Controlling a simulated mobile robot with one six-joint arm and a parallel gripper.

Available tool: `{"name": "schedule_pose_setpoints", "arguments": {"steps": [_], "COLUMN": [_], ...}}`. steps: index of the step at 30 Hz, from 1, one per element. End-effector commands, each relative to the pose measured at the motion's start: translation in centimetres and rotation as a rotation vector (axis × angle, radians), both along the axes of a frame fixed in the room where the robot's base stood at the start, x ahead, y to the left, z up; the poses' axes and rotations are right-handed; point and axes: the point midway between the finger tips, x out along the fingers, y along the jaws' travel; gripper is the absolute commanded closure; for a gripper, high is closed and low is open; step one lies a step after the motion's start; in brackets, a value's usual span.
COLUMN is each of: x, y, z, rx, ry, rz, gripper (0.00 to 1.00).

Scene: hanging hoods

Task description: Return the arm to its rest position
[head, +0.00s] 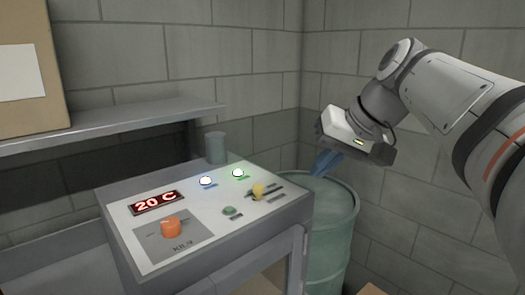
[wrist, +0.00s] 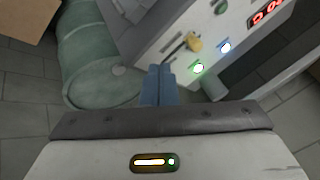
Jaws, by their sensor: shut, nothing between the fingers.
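My gripper (head: 325,163) hangs at the right in the head view, in front of the wall and above the green drum. Its blue fingers are together with nothing between them. In the wrist view the shut fingers (wrist: 159,85) point toward the gap between the drum and the control box. My arm comes in from the right edge of the head view and bends down to the gripper. The gripper appears apart from the control box.
A kiln control box (head: 142,225) reads 20 C, with an orange knob (head: 170,226), a yellow switch (head: 258,191) and lit lamps. A green drum (head: 332,225) stands right of it. A shelf (head: 110,122) holds a cardboard box (head: 30,65). Wall space above the control box is clear.

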Motion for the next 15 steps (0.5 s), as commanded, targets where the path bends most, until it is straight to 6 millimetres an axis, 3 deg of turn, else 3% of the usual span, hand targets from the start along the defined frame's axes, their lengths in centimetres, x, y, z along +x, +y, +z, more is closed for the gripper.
{"name": "schedule_pose_setpoints", "arguments": {"steps": [5,9,12,15], "x": [-2.7,-6.1,-8.6,-10.6], "y": [0.3,0.1,-0.2,-0.5], "z": [-8.7,-16.5,-21.0,-24.2], "rx": [-0.109,-0.238,-0.32,-0.382], "ry": [0.104,0.172,0.198,0.21], "rz": [-0.044,-0.055,-0.046,-0.028], "gripper": [1.0,1.0,1.0,1.0]}}
